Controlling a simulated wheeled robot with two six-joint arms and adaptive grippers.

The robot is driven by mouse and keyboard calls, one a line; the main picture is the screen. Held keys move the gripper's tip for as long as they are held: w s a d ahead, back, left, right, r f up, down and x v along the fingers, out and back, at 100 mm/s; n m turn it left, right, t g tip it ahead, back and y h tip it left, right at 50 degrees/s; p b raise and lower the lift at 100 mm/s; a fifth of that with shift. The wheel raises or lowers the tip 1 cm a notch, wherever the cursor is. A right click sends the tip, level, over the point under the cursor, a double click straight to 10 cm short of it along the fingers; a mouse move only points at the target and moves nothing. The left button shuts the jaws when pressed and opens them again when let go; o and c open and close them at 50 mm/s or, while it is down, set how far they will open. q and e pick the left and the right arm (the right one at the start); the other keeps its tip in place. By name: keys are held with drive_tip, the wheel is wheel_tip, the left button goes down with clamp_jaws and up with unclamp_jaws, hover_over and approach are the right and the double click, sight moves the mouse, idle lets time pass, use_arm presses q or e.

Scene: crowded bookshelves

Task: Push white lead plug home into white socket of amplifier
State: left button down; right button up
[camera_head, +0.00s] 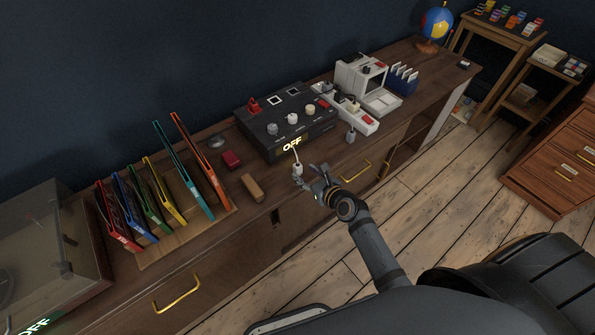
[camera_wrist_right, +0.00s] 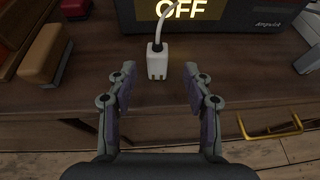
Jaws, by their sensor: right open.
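The black amplifier (camera_head: 318,130) sits on the long wooden cabinet with a lit OFF sign on its front; its lower front also shows in the right wrist view (camera_wrist_right: 225,22). Its top carries knobs, a red plug (camera_head: 253,105) and two white-outlined squares (camera_head: 273,101); I cannot tell which is the white socket. The white lead plug (camera_wrist_right: 157,62) is at the cabinet's front, before the amplifier, its pale cord rising from its top; it also shows in the head view (camera_head: 297,170). My right gripper (camera_wrist_right: 159,78) is open, its fingers either side of the plug, apart from it.
A tan-and-brown block (camera_head: 252,187) and a red block (camera_head: 231,160) lie left of the plug. Coloured upright frames (camera_head: 163,192) stand further left. A power strip (camera_head: 345,108) and a grey-white machine (camera_head: 362,82) stand to the right. A brass handle (camera_wrist_right: 268,126) projects below the cabinet edge.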

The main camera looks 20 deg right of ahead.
sight(300, 169)
drive_tip(key=x, duration=0.2)
drive_tip(key=b+x, duration=0.1)
drive_tip(key=x, duration=0.2)
drive_tip(key=shift+w+a+r, duration=0.15)
drive_tip(key=shift+a+r, duration=0.05)
drive_tip(key=shift+a, duration=0.05)
drive_tip(key=shift+r, duration=0.1)
clamp_jaws()
